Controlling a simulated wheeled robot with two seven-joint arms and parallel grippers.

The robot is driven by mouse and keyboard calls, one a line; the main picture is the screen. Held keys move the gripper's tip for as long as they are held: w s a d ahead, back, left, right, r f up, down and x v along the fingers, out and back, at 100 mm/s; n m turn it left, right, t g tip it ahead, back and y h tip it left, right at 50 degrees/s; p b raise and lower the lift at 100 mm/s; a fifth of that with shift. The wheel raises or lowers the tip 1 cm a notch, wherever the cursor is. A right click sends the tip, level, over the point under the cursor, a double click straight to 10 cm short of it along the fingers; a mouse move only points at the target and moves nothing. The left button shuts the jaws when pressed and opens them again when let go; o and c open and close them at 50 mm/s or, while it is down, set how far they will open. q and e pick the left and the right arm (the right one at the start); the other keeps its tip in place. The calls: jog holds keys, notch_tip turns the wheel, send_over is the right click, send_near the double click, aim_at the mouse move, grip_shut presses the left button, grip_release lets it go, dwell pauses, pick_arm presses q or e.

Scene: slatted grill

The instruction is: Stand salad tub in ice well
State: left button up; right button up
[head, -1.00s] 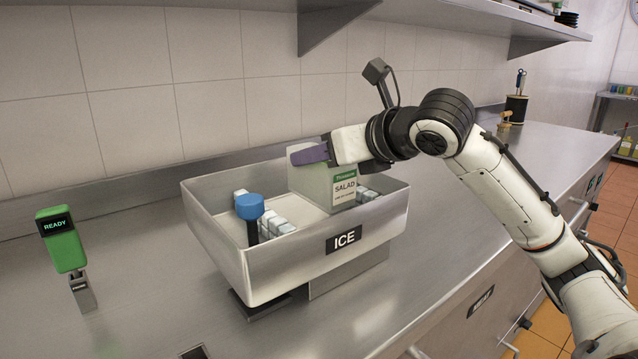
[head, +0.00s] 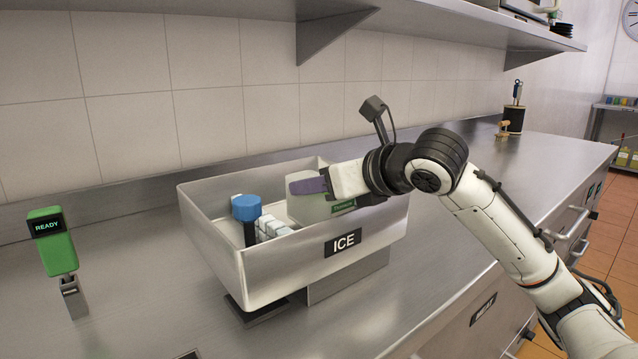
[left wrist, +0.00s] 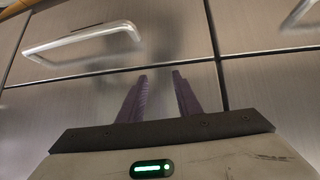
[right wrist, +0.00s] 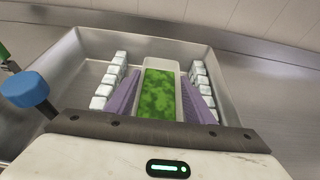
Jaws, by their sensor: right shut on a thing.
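The salad tub (head: 312,204) is a pale container with a green label band, low inside the ice well. In the right wrist view the tub (right wrist: 159,93) shows green contents from above, between two rows of ice cubes. The ice well (head: 290,277) is a steel bin marked ICE; its front wall hides the tub's lower part, so I cannot tell whether the tub touches the floor. My right gripper (head: 310,185) is shut on the tub, its purple fingers along both sides (right wrist: 165,92). My left gripper (left wrist: 161,78) is open and empty, facing steel drawer fronts.
A green probe reading READY (head: 50,242) stands left on the counter. A steel shelf (head: 420,22) overhangs the back.

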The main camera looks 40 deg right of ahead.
jog(key=o, duration=1.4)
jog(key=shift+f, duration=0.1)
jog(key=shift+o, duration=0.2)
jog(key=shift+r+p, duration=0.85)
jog(key=shift+r, duration=0.1)
jog(key=shift+s+a+f+b, duration=0.1)
jog(key=shift+s+b, duration=0.4)
jog(key=shift+s, duration=0.2)
jog(key=b+v, duration=0.1)
jog(key=v, duration=0.9)
jog(key=shift+s+r, duration=0.25)
